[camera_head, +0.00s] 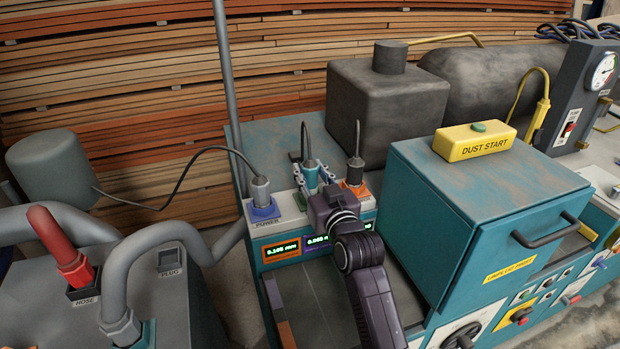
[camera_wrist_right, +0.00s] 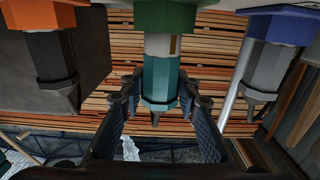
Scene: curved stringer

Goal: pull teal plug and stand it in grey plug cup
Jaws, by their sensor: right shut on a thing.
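The teal plug (camera_head: 311,177) stands upright above the middle socket, which is green (camera_head: 301,199), on the grey power panel. My right gripper (camera_head: 314,181) is shut on it, with one finger on each side. In the right wrist view the teal plug (camera_wrist_right: 160,82) is between the two fingers (camera_wrist_right: 160,98). A pale section with a gold strip shows between its teal body and the green socket (camera_wrist_right: 165,16); I cannot tell if its lower end is still inside. The grey plug cup (camera_head: 172,260), labelled PLUG, is at the left, with an empty-looking square opening. My left gripper is not in view.
A grey plug (camera_head: 261,190) in the blue socket and a dark plug (camera_head: 355,171) in the orange socket flank the teal plug. A red hose end (camera_head: 62,247) and a grey hose (camera_head: 150,240) stand near the cup. A teal cabinet (camera_head: 480,215) is to the right.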

